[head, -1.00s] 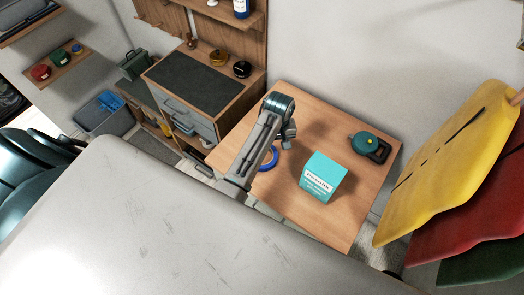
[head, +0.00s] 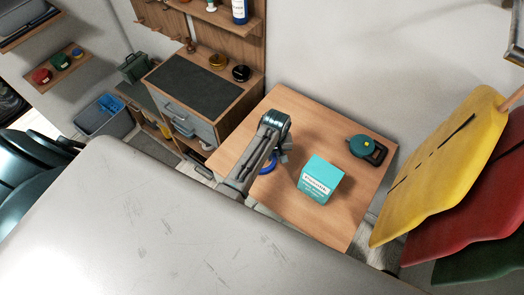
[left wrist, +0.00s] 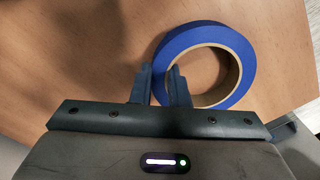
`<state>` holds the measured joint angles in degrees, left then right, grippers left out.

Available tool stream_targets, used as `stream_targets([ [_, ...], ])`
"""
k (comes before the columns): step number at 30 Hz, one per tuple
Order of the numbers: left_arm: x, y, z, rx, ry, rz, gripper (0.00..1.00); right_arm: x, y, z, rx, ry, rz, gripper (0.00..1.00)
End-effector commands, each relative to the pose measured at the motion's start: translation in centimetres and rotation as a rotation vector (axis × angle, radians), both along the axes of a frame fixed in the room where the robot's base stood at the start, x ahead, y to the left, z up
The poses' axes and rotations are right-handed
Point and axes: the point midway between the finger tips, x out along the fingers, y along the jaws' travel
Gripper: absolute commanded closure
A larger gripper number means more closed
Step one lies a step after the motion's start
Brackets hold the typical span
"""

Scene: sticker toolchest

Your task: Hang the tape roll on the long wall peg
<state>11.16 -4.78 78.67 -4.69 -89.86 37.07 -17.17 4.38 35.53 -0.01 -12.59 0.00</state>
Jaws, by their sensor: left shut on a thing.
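The blue tape roll (head: 268,165) lies on the wooden table, partly hidden by my left arm in the head view. In the left wrist view the tape roll (left wrist: 242,50) shows as a blue ring with a tan core. My left gripper (left wrist: 162,76) is shut on the ring's near left wall, one finger outside and one inside the hole. The left gripper (head: 282,155) also shows over the table in the head view. A wooden wall panel (head: 253,40) at the upper left carries pegs, one of them (head: 189,46) sticking out low. My right gripper is not in view.
A teal box (head: 320,180) and a dark green tape measure (head: 366,149) stand on the wooden table (head: 335,230) to the right. A grey-topped cabinet (head: 205,85) is at the left. Yellow, red and green hanging pieces (head: 430,170) crowd the right side.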

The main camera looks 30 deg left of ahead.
Motion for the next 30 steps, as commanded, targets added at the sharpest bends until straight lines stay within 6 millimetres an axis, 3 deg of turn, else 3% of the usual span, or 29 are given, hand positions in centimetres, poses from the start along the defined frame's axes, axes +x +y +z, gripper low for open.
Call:
stream_targets([
  [11,0.1,0.0,1.5,0.000,-0.004,0.000,1.00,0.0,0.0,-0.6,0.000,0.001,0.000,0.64],
  [22,0.1,0.0,8.1,-0.001,-0.003,-0.001,1.00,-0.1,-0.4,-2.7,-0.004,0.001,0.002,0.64],
  [30,0.0,0.0,10.1,0.000,0.000,0.000,1.00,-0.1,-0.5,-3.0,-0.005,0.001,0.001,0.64],
])
